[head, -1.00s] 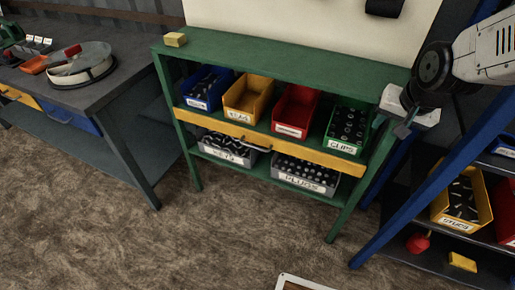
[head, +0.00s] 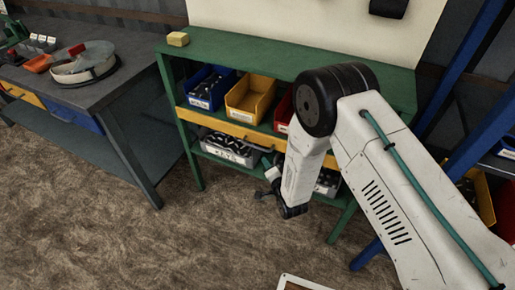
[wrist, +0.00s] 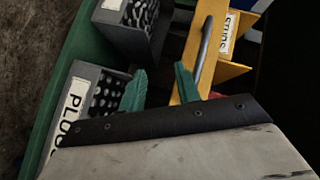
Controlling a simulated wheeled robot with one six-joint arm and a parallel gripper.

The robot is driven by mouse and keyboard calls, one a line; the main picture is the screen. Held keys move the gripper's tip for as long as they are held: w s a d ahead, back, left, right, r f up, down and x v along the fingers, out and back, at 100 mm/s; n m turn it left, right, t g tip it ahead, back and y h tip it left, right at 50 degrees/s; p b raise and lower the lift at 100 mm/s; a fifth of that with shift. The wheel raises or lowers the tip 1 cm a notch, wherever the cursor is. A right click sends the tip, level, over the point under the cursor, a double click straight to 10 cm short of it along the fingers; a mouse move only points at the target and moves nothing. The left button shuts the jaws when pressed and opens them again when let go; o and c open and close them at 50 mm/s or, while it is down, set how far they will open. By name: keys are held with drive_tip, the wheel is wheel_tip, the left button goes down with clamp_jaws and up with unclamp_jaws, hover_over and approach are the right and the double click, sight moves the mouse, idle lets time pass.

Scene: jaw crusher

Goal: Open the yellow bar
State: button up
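The yellow bar (head: 220,127) runs across the front of the green shelf unit, below the upper row of bins. My arm hides its right part in the head view. In the wrist view the bar (wrist: 190,68) runs steeply, with a grey handle (wrist: 204,45) along it. My gripper (wrist: 159,78) has two teal fingers spread apart with nothing held between them. The right finger overlaps the bar in the picture, just below the handle; contact cannot be told. In the head view my gripper (head: 272,182) is low in front of the bar, partly hidden by my wrist.
Blue (head: 210,86) and yellow (head: 250,98) bins stand above the bar. A grey bin (head: 228,148) is on the lower shelf, and the PLUGS bin (wrist: 80,105) shows in the wrist view. A dark workbench (head: 110,80) stands left.

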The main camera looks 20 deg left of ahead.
sight(257, 147)
drive_tip(key=w+a+r+m+t+y, duration=0.1)
drive_tip(key=a, duration=0.1)
drive_tip(key=w+a+r+t+y, duration=0.1)
drive_tip(key=a, duration=0.1)
drive_tip(key=w+a+r+m+t+y, duration=0.1)
drive_tip(key=w+a+r, duration=0.1)
drive_tip(key=shift+w+m, duration=0.1)
drive_tip(key=shift+m, duration=0.2)
idle(0.4)
clamp_jaws()
